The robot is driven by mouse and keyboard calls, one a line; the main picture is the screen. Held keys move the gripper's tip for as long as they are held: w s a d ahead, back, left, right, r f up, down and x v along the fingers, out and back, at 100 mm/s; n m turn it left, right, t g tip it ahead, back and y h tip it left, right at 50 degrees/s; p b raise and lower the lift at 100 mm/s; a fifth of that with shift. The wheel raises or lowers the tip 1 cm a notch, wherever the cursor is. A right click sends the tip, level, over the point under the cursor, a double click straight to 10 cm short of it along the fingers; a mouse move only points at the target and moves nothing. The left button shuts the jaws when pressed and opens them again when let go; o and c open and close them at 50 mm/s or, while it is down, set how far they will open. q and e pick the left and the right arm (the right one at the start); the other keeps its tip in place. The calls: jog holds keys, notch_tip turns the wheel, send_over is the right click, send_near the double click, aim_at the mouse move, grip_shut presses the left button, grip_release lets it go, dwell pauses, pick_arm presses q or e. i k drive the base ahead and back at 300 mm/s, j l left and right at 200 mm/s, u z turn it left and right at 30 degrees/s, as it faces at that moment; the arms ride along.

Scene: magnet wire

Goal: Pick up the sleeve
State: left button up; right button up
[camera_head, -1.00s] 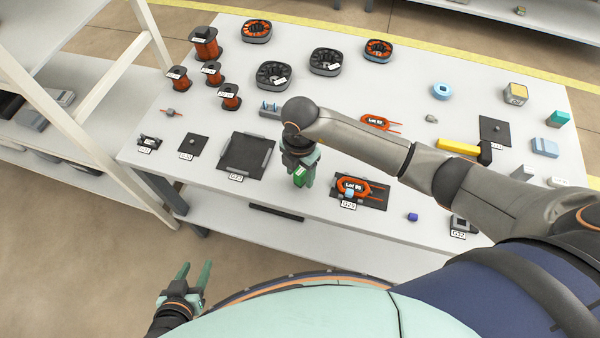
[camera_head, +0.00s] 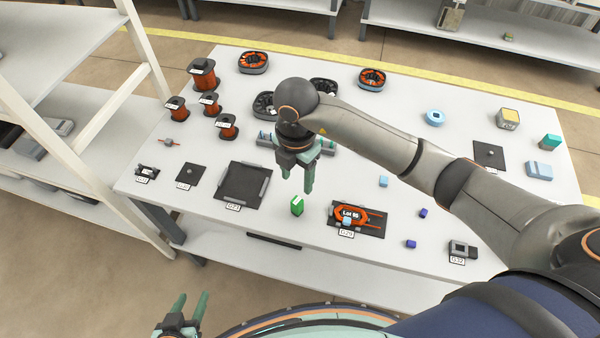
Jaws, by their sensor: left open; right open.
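Which part is the sleeve I cannot tell; no label reads so. My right gripper (camera_head: 299,188) is open and empty, fingers pointing down, above and just behind the green block. My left gripper (camera_head: 192,300) is open and empty, low in front of the table, fingers pointing up.
The white table (camera_head: 330,255) carries a dark square tray (camera_head: 243,186), orange wire spools (camera_head: 203,75) and stator rings (camera_head: 254,62). A light blue cube (camera_head: 383,181) lies under my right arm, which hides part of the table. A shelf frame (camera_head: 85,122) stands at left.

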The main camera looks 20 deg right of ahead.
aim_at(410, 242)
jog(key=z, duration=1.15)
